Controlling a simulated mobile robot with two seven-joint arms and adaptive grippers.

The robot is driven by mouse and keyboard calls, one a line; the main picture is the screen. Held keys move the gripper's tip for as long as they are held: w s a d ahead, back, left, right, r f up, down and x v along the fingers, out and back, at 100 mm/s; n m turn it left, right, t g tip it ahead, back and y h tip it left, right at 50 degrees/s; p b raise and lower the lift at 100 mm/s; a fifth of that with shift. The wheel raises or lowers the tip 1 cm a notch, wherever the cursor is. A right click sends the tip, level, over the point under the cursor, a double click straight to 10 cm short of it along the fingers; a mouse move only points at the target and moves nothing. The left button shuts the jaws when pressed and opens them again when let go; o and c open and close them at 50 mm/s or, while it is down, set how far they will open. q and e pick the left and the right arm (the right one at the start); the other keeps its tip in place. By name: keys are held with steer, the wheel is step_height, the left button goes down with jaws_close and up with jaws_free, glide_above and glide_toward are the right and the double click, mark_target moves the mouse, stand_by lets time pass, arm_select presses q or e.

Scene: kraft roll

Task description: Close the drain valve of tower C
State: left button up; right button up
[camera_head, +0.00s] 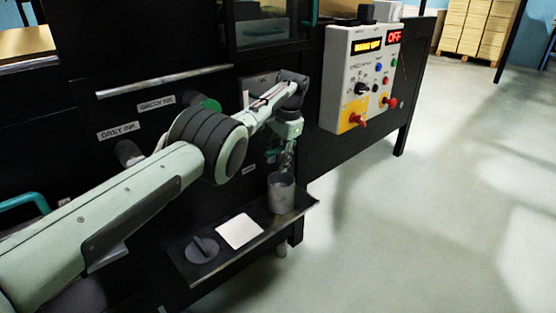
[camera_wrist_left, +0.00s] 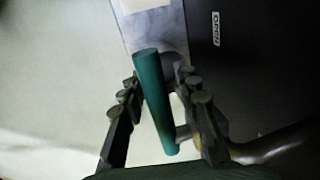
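In the left wrist view, a green valve handle (camera_wrist_left: 152,95) lies between the two fingers of my left gripper (camera_wrist_left: 160,90). The fingers stand apart on either side of it, with a gap showing at its right side. A brass-coloured pipe (camera_wrist_left: 270,148) runs off to the right, and a small label (camera_wrist_left: 216,28) is on the dark panel. In the head view, my left gripper (camera_head: 286,152) is low at the front of the dark cabinet, above a grey metal cup (camera_head: 282,195). The valve is mostly hidden there. My right gripper is out of view.
A shelf (camera_head: 190,276) below holds the cup, a white card (camera_head: 240,231) and a dark round lid (camera_head: 202,250). A control box (camera_head: 345,85) with a red OFF display is at the right. The floor (camera_head: 430,220) to the right is clear.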

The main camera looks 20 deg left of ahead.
arm_select(q)
steer(key=shift+r, duration=0.15)
step_height(320, 180, up, 12)
steer(key=s+d, duration=0.1)
steer(key=d, duration=0.1)
steer(key=shift+f, duration=0.2)
steer(key=shift+s, duration=0.1)
